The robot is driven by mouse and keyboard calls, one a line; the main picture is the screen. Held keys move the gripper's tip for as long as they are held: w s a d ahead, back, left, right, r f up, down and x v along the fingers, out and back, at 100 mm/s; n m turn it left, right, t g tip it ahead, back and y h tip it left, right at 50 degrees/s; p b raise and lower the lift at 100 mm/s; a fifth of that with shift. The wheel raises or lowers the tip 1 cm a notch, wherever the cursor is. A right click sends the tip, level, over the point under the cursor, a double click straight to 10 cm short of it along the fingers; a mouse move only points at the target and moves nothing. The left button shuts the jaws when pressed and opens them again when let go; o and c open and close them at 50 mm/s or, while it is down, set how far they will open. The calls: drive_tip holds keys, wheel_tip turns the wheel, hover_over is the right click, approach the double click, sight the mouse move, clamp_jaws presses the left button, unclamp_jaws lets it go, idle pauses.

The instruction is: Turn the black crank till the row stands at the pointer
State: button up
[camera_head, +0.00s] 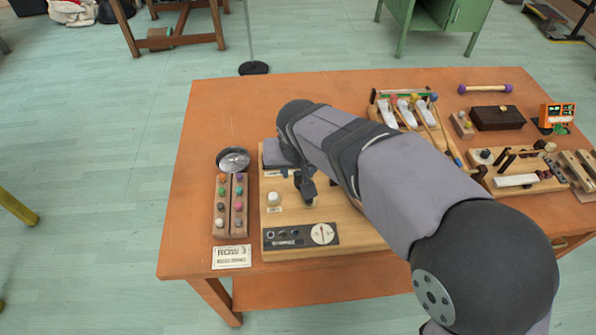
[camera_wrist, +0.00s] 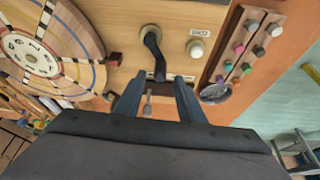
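The black crank (camera_wrist: 152,50) is on the wooden board in the wrist view, its arm running from a round hub down toward my fingers. My gripper (camera_wrist: 159,82) is open, with one finger on each side of the crank's lower end; I cannot tell whether they touch it. In the head view my gripper (camera_head: 306,194) is over the wooden board, and my arm hides much of that board. A round numbered wheel (camera_wrist: 38,55) is at the left in the wrist view. A card (camera_head: 232,256) reading "ROW 3" lies at the table's front left. I cannot make out the pointer clearly.
A white knob (camera_head: 273,198) stands left of my gripper. A peg rack (camera_head: 230,206) and metal bowl (camera_head: 233,160) are further left. A black panel (camera_head: 300,238) with a white dial is in front. Instruments crowd the right; the table's back left is clear.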

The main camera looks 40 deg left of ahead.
sight(298, 174)
drive_tip(key=shift+x, duration=1.9)
clamp_jaws()
